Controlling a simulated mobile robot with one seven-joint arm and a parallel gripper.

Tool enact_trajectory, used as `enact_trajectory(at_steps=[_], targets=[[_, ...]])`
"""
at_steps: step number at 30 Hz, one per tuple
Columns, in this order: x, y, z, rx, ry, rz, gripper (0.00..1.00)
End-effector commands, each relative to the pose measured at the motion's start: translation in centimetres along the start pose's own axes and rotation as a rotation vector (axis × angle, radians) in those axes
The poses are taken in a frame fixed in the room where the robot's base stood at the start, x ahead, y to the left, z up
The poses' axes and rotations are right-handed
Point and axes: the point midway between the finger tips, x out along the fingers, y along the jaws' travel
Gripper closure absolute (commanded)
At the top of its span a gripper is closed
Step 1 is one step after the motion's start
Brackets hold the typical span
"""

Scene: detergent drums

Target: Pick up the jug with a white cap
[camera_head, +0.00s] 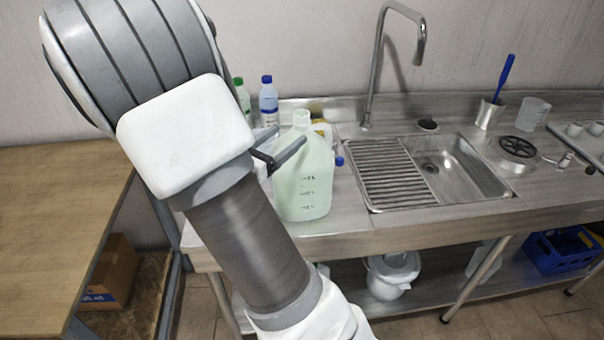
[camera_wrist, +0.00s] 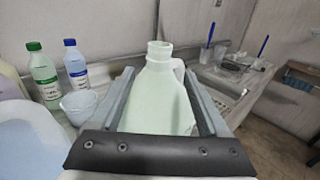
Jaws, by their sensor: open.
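A pale green translucent jug (camera_head: 305,187) with dark level marks stands upright near the front edge of the steel counter. Its narrow top is whitish; I cannot tell whether this is a cap or a bare neck. In the wrist view the jug (camera_wrist: 158,108) fills the space between my fingers. My gripper (camera_head: 284,150) is open at the jug's upper body, and in the wrist view my gripper (camera_wrist: 160,76) has one finger on each side of it. I cannot tell whether either finger touches it. The jug's lower part is hidden in the wrist view.
A blue-capped bottle (camera_head: 268,103) and a green-capped bottle (camera_wrist: 43,72) stand behind the jug. A small pale cup (camera_wrist: 79,106) and a large bluish container (camera_wrist: 30,145) are left of my gripper. The sink (camera_head: 450,170) and tap (camera_head: 380,62) are to the right.

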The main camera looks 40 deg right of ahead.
Motion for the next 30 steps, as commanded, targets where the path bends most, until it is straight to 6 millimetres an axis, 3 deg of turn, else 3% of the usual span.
enact_trajectory(at_steps=[10, 19, 30], targets=[[4.5, 0.1, -0.6, 0.000, -0.001, -0.002, 0.21], [5.1, 0.2, -0.6, 0.000, 0.000, 0.000, 0.21], [5.0, 0.2, -0.6, 0.000, 0.001, 0.000, 0.86]])
